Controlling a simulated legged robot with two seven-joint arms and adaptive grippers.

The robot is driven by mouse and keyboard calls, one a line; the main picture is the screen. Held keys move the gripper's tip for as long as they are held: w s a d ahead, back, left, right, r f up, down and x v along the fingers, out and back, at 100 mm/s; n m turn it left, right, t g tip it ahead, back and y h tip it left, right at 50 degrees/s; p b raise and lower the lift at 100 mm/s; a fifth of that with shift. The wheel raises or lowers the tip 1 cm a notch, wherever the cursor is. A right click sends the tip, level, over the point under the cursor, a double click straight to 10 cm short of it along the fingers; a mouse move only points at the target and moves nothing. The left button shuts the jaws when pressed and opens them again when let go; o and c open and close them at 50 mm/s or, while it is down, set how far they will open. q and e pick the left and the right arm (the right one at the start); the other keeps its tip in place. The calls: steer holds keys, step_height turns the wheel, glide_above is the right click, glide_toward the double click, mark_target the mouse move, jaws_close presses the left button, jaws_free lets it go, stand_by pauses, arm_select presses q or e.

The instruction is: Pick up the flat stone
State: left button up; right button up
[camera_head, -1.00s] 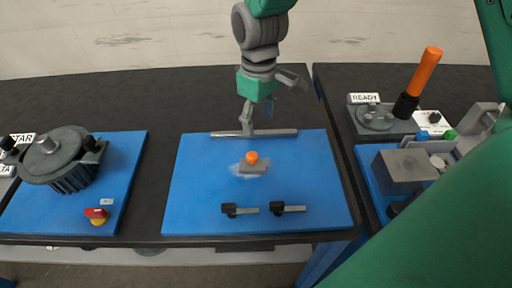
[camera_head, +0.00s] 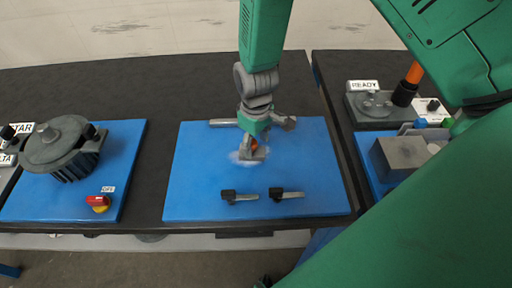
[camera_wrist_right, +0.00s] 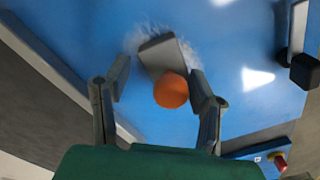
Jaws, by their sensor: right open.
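The flat stone (camera_wrist_right: 158,56) is a grey slab with an orange round knob (camera_wrist_right: 171,91) on it. It lies on the blue mat, in a pale dusty patch. In the head view the knob (camera_head: 254,146) shows in part, and my right gripper (camera_head: 262,141) covers much of the stone. In the right wrist view my right gripper (camera_wrist_right: 160,76) is open, with one finger on each side of the stone and knob. The fingers appear apart from the stone; their exact height above it is unclear. My left gripper is not in view.
Two black-handled pieces (camera_head: 239,196) (camera_head: 286,194) lie near the front of the blue mat (camera_head: 195,180). A grey bar (camera_head: 222,123) lies at its back edge. A dark round motor housing (camera_head: 62,147) stands left; a grey block (camera_head: 402,158) and an orange lever (camera_head: 414,73) stand right.

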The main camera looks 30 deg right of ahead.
mark_target(253, 141)
steer(key=shift+a+f, duration=0.25)
steer(key=shift+a, duration=0.2)
steer(key=shift+w+a+r, duration=0.1)
steer(key=shift+a+r, duration=0.05)
steer(key=shift+a, duration=0.75)
steer(key=shift+c, duration=1.2)
steer(key=shift+r, duration=0.1)
steer(key=c, duration=0.6)
steer(key=shift+d, duration=0.35)
jaws_close()
steer(key=shift+d+f, duration=0.2)
steer(key=shift+d, duration=0.55)
steer(key=r, duration=0.6)
steer(key=a+r, duration=0.1)
steer(key=r, duration=0.2)
steer(key=shift+a+r, duration=0.1)
steer(key=shift+r, duration=0.35)
steer(key=shift+d, duration=0.45)
steer(key=shift+c, duration=0.6)
jaws_free()
steer(key=shift+a+r, duration=0.1)
steer(key=shift+a, duration=0.2)
jaws_close()
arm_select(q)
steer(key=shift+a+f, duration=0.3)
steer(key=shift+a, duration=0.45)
arm_select(e)
steer(key=shift+r, duration=0.1)
